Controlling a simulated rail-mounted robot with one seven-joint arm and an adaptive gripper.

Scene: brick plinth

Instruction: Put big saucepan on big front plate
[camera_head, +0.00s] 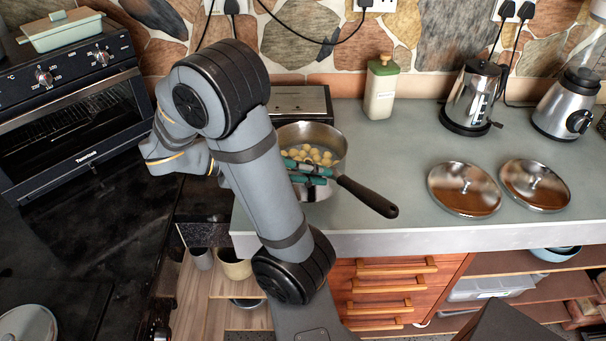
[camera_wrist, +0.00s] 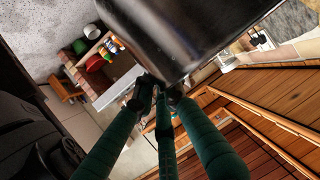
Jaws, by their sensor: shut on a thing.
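The big saucepan (camera_head: 327,139) is silver, with a long dark handle (camera_head: 367,196) pointing to the lower right, and holds several round yellowish pieces. It is over the left end of the grey counter, and I cannot tell whether it touches the counter. My gripper (camera_head: 311,172), with teal fingers, is shut on the saucepan at its near side, partly hiding it. In the wrist view the saucepan's dark shiny wall (camera_wrist: 185,35) fills the top, by the teal fingers of my gripper (camera_wrist: 160,92). I cannot pick out the big front plate for certain on the black cooktop (camera_head: 95,225) at left.
An oven (camera_head: 75,120) stands behind the cooktop. A round metal object (camera_head: 28,323) is at the lower left. Two lids (camera_head: 464,189) (camera_head: 534,186), a kettle (camera_head: 474,98), a blender (camera_head: 568,105) and a bottle (camera_head: 381,88) stand on the counter. The counter right of the saucepan's handle is partly clear.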

